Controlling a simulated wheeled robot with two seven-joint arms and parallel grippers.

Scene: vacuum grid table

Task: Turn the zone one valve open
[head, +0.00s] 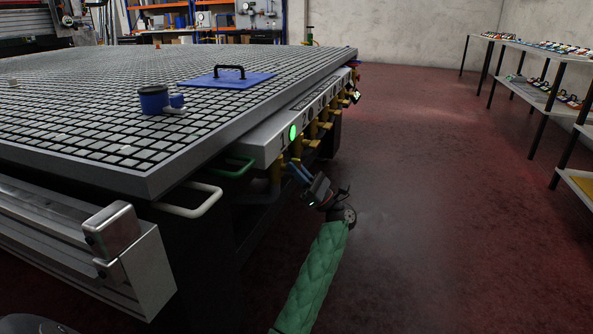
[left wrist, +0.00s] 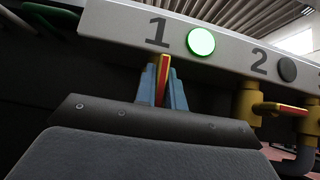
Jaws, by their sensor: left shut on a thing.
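The zone one valve handle (left wrist: 162,78), red with a yellow edge, stands below the number 1 on the panel in the left wrist view. It points out from the panel toward my wrist. My left gripper's blue fingers (left wrist: 163,90) are shut on it, one on each side. In the head view my left gripper (head: 298,173) is at the near end of the valve row, under the panel edge. The zone one lamp (left wrist: 201,42) glows green, and it also shows in the head view (head: 292,132). My right gripper is not in view.
The zone two valve handle (left wrist: 286,108) lies sideways on its yellow valve, close on the right, under a dark lamp (left wrist: 287,69). The grid table (head: 110,155) bears a blue pad (head: 226,80) and a blue cylinder (head: 154,99). The red floor to the right is clear.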

